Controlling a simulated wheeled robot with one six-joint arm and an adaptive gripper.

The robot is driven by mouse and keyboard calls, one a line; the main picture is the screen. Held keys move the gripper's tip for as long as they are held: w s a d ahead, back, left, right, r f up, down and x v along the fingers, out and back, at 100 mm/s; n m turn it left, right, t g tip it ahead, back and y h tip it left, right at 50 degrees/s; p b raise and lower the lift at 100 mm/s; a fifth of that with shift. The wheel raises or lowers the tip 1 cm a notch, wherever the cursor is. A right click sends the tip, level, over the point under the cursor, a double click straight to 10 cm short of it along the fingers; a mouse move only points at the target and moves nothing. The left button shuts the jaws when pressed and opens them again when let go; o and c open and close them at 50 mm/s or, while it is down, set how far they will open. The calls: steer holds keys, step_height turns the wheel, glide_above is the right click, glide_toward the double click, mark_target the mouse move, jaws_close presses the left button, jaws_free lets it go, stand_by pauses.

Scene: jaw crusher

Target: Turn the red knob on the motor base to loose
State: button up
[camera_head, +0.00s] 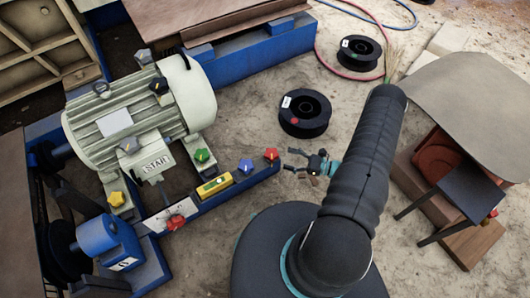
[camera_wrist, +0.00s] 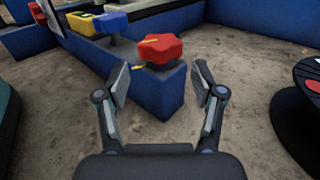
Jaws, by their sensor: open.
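The red knob (camera_head: 271,155) is star-shaped and sits on the right end of the blue motor base (camera_head: 226,187). In the wrist view the red knob (camera_wrist: 161,49) stands on top of the blue beam's end (camera_wrist: 158,92), with a yellow mark on it and a small yellow pointer at its lower left. My gripper (camera_head: 297,161) is just right of the knob. In the wrist view my gripper (camera_wrist: 161,80) is open, its two fingers apart on either side of the beam end. The knob shows between and beyond the fingertips, and I see no contact.
Blue (camera_head: 246,166), green (camera_head: 202,156) and yellow (camera_head: 117,199) knobs and a yellow level (camera_head: 214,186) are on the base near the grey motor (camera_head: 140,115). Black spools (camera_head: 305,113) lie on the ground. A table (camera_head: 460,185) is at right.

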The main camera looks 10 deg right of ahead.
mark_target(271, 155)
steer(key=x, duration=1)
steer(key=shift+w+a, duration=0.1)
steer(key=shift+a, duration=0.05)
steer(key=c, duration=0.9)
